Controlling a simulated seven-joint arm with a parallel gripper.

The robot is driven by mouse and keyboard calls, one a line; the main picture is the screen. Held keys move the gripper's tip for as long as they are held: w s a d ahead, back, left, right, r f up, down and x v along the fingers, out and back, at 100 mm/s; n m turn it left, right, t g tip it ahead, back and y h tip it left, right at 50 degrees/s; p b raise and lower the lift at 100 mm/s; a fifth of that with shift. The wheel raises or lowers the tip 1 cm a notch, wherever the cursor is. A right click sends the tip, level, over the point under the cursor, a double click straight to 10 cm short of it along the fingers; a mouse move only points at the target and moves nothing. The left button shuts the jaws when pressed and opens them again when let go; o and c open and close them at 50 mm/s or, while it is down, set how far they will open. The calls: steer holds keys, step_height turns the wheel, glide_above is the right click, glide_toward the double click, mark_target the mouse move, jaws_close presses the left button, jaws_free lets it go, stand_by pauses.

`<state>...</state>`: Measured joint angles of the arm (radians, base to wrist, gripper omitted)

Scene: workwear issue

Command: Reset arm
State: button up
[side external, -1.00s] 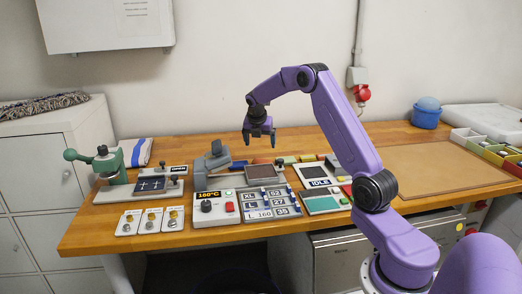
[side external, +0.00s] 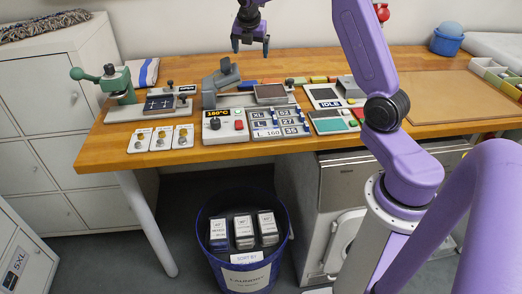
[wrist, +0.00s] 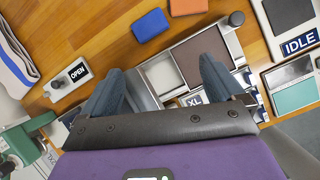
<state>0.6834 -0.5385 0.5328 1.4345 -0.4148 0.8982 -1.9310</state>
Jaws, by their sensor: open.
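My gripper (side external: 250,50) hangs over the back of the wooden bench (side external: 100,151) in the side view, fingers pointing down. It is open, with nothing between the fingers. In the wrist view, my gripper (wrist: 163,65) shows its two dark fingers spread apart above a device with a brown pad (wrist: 203,57). The fingers look clear of the things below. The upper part of my arm is cut off by the top of the side view.
A green-handled press (side external: 117,84) stands at left. A control box (side external: 226,126) and size board (side external: 278,123) sit mid-bench. Blue (wrist: 150,25) and orange (wrist: 188,6) blocks lie near my gripper. A blue bin (side external: 216,266) stands below. The brown mat (side external: 440,97) is bare.

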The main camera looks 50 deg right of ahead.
steer(key=s+a+r+m+y, duration=0.1)
steer(key=s+a+m+y, duration=0.1)
steer(key=s+a, duration=0.75)
steer(key=s+a+r+m+y, duration=0.15)
steer(key=s+a, duration=0.25)
steer(key=a, duration=1)
steer(key=s+a+f+m+g, duration=0.1)
steer(key=s+m, duration=0.1)
steer(key=s, duration=0.7)
steer(key=s+a+f+m+g, duration=0.1)
steer(key=s+f+m, duration=0.1)
steer(key=s, duration=0.7)
steer(key=s+a+f+m+y, duration=0.1)
steer(key=s+f+m, duration=0.1)
steer(key=s, duration=0.8)
steer(key=shift+a+f+m+g, duration=0.2)
steer(key=shift+a+m+g, duration=0.05)
steer(key=shift+m+g, duration=0.2)
steer(key=c, duration=0.5)
steer(key=shift+w, duration=0.15)
steer(key=shift+c, duration=0.2)
